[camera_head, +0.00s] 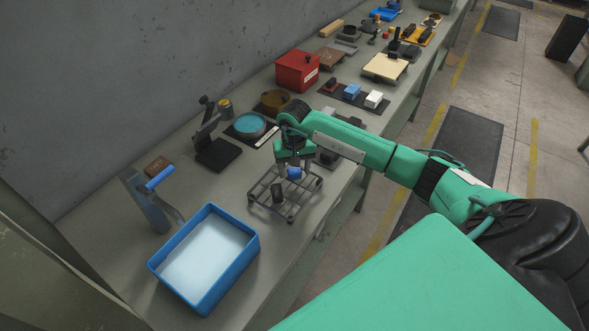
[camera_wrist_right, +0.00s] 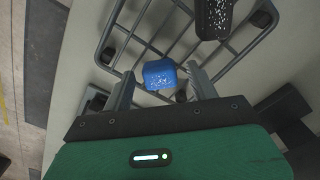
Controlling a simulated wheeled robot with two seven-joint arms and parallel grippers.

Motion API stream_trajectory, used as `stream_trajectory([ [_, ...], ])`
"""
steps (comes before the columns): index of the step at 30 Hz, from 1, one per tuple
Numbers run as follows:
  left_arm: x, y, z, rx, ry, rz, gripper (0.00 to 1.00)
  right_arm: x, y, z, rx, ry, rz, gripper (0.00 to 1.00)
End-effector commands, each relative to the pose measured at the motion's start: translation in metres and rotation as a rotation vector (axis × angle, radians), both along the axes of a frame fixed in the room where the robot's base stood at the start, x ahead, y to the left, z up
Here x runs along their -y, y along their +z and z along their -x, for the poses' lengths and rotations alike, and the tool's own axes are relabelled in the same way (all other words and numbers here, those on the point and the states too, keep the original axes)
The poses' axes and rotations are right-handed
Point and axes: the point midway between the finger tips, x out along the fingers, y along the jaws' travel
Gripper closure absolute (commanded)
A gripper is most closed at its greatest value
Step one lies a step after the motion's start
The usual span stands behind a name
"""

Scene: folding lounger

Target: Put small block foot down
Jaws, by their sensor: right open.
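A small blue block (camera_head: 295,173) is at the far side of a dark wire rack (camera_head: 268,207) on the bench. The same blue block shows in the right wrist view (camera_wrist_right: 160,74), with a speckled face. My right gripper (camera_head: 290,166) is over the rack and open, its fingers on either side of the block with some gap visible in the wrist view. I cannot tell whether the block rests on the wires. A black speckled block (camera_head: 278,191) stands on the rack and also shows in the wrist view (camera_wrist_right: 214,18). My left gripper is not in view.
A blue tray with a pale inside (camera_head: 256,240) stands nearer on the bench. A black stand (camera_head: 218,152) and a teal round dish (camera_head: 250,125) are left of the rack. A red box (camera_head: 297,71) and several blocks on a dark mat (camera_head: 340,97) are farther back.

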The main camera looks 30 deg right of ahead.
Motion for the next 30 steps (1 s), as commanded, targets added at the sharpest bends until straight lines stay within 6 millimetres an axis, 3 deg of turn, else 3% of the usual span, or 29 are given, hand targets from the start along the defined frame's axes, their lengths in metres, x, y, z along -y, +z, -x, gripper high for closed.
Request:
stream_trajectory([
  [6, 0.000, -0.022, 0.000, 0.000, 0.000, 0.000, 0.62, 0.002, 0.042, -0.002, 0.009, 0.001, 0.004, 0.41],
  [15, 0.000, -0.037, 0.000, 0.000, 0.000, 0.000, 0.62, 0.001, 0.095, -0.001, 0.005, 0.001, 0.002, 0.41],
  [21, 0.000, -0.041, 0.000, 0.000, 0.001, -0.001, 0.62, 0.001, 0.111, -0.001, 0.003, 0.000, 0.001, 0.41],
  [30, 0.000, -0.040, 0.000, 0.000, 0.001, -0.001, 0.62, 0.001, 0.114, 0.000, 0.001, 0.000, 0.002, 0.41],
])
